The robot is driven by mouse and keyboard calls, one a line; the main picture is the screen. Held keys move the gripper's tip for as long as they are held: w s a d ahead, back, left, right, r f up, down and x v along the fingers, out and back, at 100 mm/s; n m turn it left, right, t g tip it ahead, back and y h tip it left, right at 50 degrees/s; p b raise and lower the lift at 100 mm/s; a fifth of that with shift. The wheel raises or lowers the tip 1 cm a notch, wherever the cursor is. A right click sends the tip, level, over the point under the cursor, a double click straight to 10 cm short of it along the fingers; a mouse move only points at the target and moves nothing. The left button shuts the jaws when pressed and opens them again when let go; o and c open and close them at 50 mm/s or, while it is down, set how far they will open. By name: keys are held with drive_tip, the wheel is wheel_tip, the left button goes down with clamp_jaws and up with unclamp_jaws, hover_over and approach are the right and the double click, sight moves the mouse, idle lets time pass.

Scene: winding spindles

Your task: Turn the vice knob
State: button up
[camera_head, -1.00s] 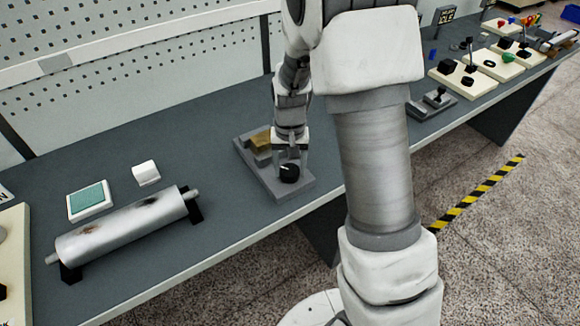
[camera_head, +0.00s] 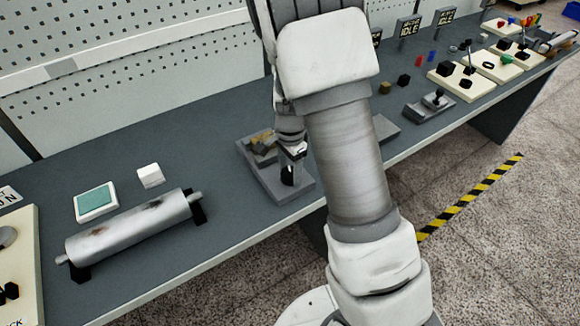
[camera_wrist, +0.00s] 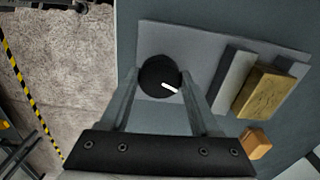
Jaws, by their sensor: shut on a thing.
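The vice's black round knob (camera_wrist: 160,76) with a white mark sits on the grey vice base (camera_wrist: 196,36). In the wrist view the white mark points toward the lower right. My gripper (camera_wrist: 162,88) has its two fingers on either side of the knob, shut on it. In the head view my gripper (camera_head: 289,165) reaches down over the vice base (camera_head: 290,194), and the dark knob (camera_head: 288,176) shows between the fingers. Beside the knob are a grey jaw block (camera_wrist: 231,80) and a brass-coloured block (camera_wrist: 264,92).
A small orange-brown block (camera_wrist: 255,143) lies near the brass one. A metal roller (camera_head: 130,230), a teal-topped pad (camera_head: 96,202) and a white block (camera_head: 150,176) stand to the left. Further fixtures stand along the bench at the right. The bench's front edge is close to the vice.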

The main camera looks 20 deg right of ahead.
sight(290, 173)
drive_tip(key=shift+r+m+p, duration=0.1)
drive_tip(key=shift+m+p, duration=0.85)
drive_tip(key=shift+m, duration=1.05)
drive_tip(key=shift+w, duration=0.1)
drive_tip(key=o, duration=1.4)
wheel_tip(290, 173, up, 17)
drive_tip(key=shift+r+p, duration=0.15)
drive_tip(key=shift+p, duration=0.65)
